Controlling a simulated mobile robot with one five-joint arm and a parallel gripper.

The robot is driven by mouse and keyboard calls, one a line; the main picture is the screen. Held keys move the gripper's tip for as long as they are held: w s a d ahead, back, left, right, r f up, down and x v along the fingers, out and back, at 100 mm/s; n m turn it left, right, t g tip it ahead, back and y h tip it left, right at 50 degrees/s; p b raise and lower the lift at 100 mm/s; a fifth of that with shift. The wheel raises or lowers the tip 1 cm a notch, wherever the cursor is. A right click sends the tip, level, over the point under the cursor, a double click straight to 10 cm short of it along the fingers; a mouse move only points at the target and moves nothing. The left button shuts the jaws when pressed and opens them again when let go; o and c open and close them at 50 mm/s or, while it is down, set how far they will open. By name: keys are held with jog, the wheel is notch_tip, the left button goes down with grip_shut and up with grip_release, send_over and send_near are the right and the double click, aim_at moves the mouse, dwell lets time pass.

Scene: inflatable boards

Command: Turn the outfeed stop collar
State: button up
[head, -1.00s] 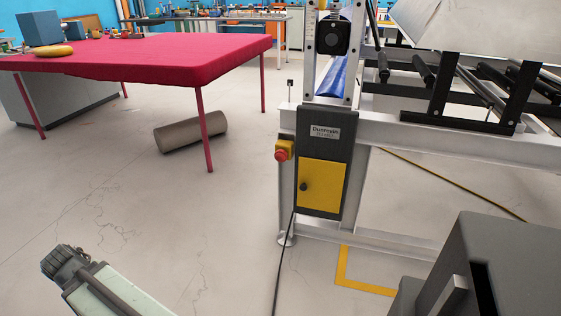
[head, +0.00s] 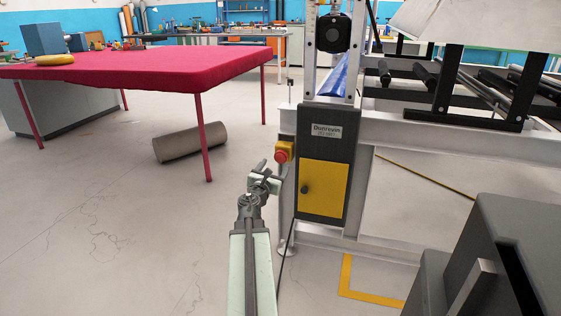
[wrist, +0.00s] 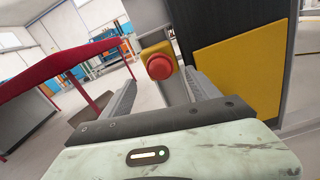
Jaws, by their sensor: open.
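The stop is a round red button (head: 281,156) on a small yellow box (head: 288,147), fixed to the left side of the machine's dark control panel. In the wrist view the red button (wrist: 159,67) faces me, with its yellow box (wrist: 157,52) behind it. A separate collar cannot be made out. My gripper (head: 266,180) is in front of the machine, just below and left of the button in the head view. In the wrist view my gripper (wrist: 160,80) is open and empty, and the button appears between and beyond its two fingers. Contact is not visible.
The dark panel (head: 333,140) with a yellow door (head: 325,188) stands right of the button. A roller conveyor frame (head: 420,128) extends right. A red-covered table (head: 150,68) and a grey cylinder (head: 190,142) are on the left. The left floor (head: 110,220) is open.

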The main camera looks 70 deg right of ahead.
aim_at(279, 159)
jog(key=d, duration=0.7)
jog(key=shift+w, duration=0.25)
jog(key=c, duration=1.4)
jog(key=shift+o, duration=0.2)
jog(key=shift+m, duration=3.2)
